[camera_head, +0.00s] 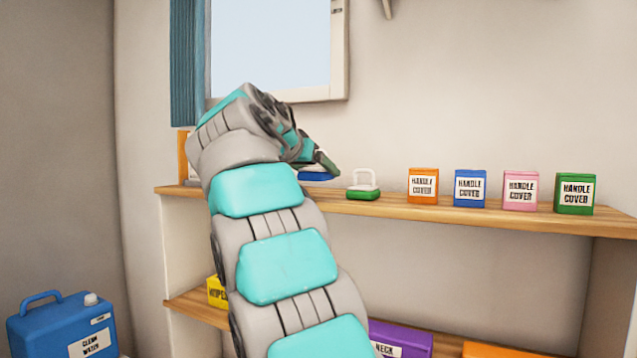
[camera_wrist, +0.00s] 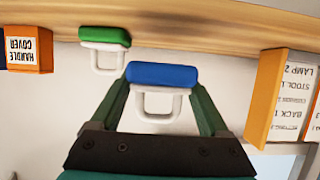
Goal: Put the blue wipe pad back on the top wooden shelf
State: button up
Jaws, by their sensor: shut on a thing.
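The blue wipe pad (camera_wrist: 162,74), a blue block with a white loop handle, sits between the two green fingers of my gripper (camera_wrist: 164,88) in the wrist view, which is upside down. My gripper (camera_head: 322,162) is shut on it. In the head view only a blue strip of the pad (camera_head: 316,176) shows below the fingers; the rest is hidden. The pad is at the top wooden shelf (camera_head: 400,208), left of a green pad with a white handle (camera_head: 363,192). I cannot tell whether the pad touches the wood.
Orange (camera_head: 423,186), blue (camera_head: 470,188), pink (camera_head: 520,191) and green (camera_head: 575,194) handle cover boxes stand along the shelf to the right. An orange-edged label holder (camera_wrist: 284,98) stands on the pad's other side. A blue water jug (camera_head: 62,325) is at the lower left.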

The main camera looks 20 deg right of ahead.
jog(key=p, duration=0.3)
send_over(318, 195)
jog(key=shift+s+f, duration=0.15)
jog(key=shift+w+d+f, duration=0.1)
jog(key=shift+w+f, duration=0.1)
jog(key=shift+w, duration=0.05)
jog(key=shift+f+b, duration=0.85)
jog(key=shift+f, duration=0.9)
jog(key=o, duration=1.3)
jog(key=b+v, duration=0.1)
jog(key=v, duration=1.1)
jog(key=shift+r, duration=0.1)
